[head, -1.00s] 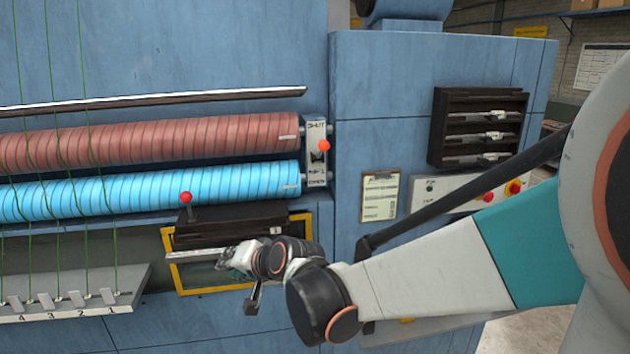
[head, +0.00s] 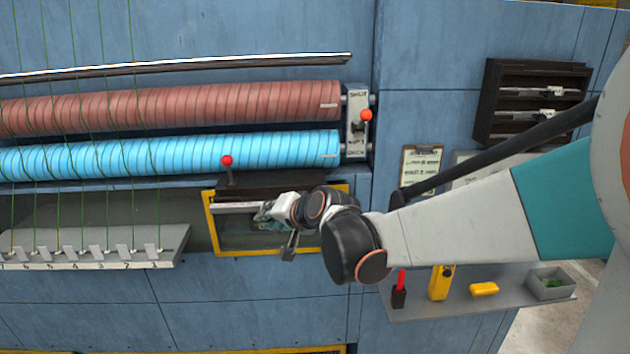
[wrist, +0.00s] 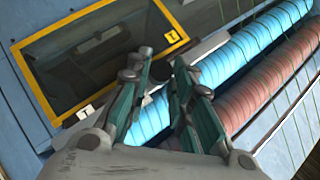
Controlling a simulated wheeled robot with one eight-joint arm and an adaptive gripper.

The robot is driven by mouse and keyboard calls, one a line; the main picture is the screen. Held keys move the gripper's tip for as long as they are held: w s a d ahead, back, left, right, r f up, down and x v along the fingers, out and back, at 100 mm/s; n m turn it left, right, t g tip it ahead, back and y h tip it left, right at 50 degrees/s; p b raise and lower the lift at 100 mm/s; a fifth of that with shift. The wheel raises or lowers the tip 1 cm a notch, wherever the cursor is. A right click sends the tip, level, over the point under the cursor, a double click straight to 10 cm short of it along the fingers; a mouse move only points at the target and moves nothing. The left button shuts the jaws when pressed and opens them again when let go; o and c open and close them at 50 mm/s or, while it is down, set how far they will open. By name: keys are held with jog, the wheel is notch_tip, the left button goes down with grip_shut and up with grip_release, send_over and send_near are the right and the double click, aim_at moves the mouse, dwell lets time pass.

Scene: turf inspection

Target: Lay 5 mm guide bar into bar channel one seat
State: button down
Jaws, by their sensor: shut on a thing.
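In the head view, my gripper (head: 262,214) is at the yellow-framed opening below the blue roller. A thin pale bar (head: 233,207), which looks like the guide bar, runs left from the fingers, just below a dark block (head: 275,184) with a red-knobbed lever. That block looks like bar channel one. I cannot tell whether bar and block touch. In the wrist view, my fingers (wrist: 162,66) are close together before the opening, and the jaws are shut on the bar. Their grip on it is hard to make out, and the bar's 5 mm marking is not readable.
The yellow frame (head: 221,250) surrounds the opening. Blue (head: 180,153) and red (head: 190,107) rollers lie above. A dark rack (head: 490,108) with tagged bars hangs at right. A shelf (head: 430,312) holds small items. Green yarns hang at left above a numbered ledge (head: 90,256).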

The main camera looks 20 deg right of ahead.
jog(key=shift+w+d+b, duration=0.25)
jog(key=shift+w+d, duration=0.05)
jog(key=shift+w, duration=0.55)
jog(key=shift+w+d+b, duration=0.2)
jog(key=shift+w+d, duration=0.05)
jog(key=shift+w, duration=0.6)
jog(key=shift+w+d+b, duration=0.25)
jog(key=shift+w+d, duration=0.05)
jog(key=shift+w, duration=0.55)
jog(key=shift+a+f+b, duration=0.1)
jog(key=shift+a+b, duration=0.05)
jog(key=shift+b, duration=0.2)
jog(key=shift+w, duration=0.25)
jog(key=shift+w+d, duration=0.2)
jog(key=shift+w, duration=0.15)
jog(key=shift+w+d+b, duration=0.2)
jog(key=shift+w+b, duration=0.1)
jog(key=shift+w, duration=0.35)
jog(key=shift+w+d, duration=0.2)
jog(key=shift+w, duration=0.45)
jog(key=shift+w+d, duration=0.2)
jog(key=shift+w, duration=0.3)
jog(key=shift+f+b, duration=0.95)
jog(key=shift+b, duration=0.1)
